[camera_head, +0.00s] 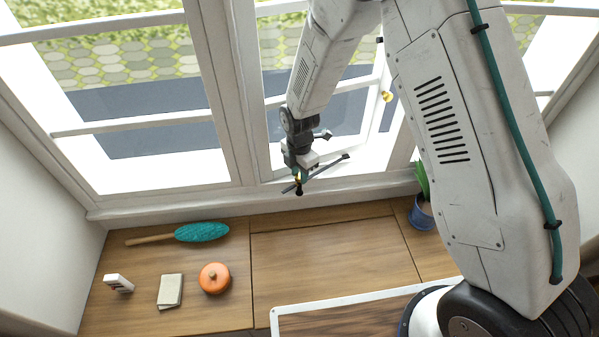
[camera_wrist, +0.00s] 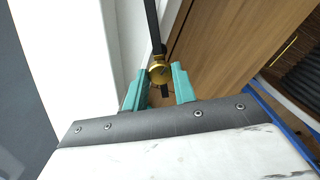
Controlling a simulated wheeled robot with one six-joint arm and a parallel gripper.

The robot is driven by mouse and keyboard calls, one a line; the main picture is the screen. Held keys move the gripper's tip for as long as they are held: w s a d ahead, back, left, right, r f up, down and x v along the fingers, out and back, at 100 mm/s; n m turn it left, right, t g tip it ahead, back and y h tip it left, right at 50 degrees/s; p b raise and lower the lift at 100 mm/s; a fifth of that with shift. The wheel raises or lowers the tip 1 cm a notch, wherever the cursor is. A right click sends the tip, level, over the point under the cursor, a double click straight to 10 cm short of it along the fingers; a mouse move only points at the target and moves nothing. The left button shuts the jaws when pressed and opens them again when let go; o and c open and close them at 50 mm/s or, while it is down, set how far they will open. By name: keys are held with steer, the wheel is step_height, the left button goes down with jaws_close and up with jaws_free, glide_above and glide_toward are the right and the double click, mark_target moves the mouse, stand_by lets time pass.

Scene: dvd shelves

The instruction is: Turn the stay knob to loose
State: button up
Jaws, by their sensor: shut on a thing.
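The stay knob is a small brass knob (camera_wrist: 160,73) on a dark stay bar (camera_wrist: 152,28), seen end-on between the fingertips in the wrist view. My gripper (camera_wrist: 160,80) has its two green fingers on either side of the knob and is shut on it. In the head view my gripper (camera_head: 298,174) is at the window sill, and the dark stay bar (camera_head: 330,167) runs slantwise past it. The knob is mostly hidden there by the fingers. The knob's turn angle cannot be told.
The window sash (camera_head: 380,110) stands open, with a brass handle (camera_head: 387,96). A blue plant pot (camera_head: 421,214) stands right. The middle wooden top is clear.

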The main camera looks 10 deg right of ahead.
steer(key=n, duration=0.6)
steer(key=shift+n, duration=0.4)
steer(key=shift+w, duration=0.1)
stand_by(0.3)
steer(key=o, duration=1)
steer(key=shift+r, duration=0.15)
steer(key=shift+r, duration=0.35)
step_height(320, 180, up, 3)
steer(key=s+d, duration=0.1)
steer(key=s, duration=0.4)
steer(key=s+d, duration=0.1)
steer(key=s, duration=0.4)
steer(key=s+d+r, duration=0.1)
steer(key=s, duration=0.4)
steer(key=shift+s+d, duration=0.15)
steer(key=shift+s, duration=0.25)
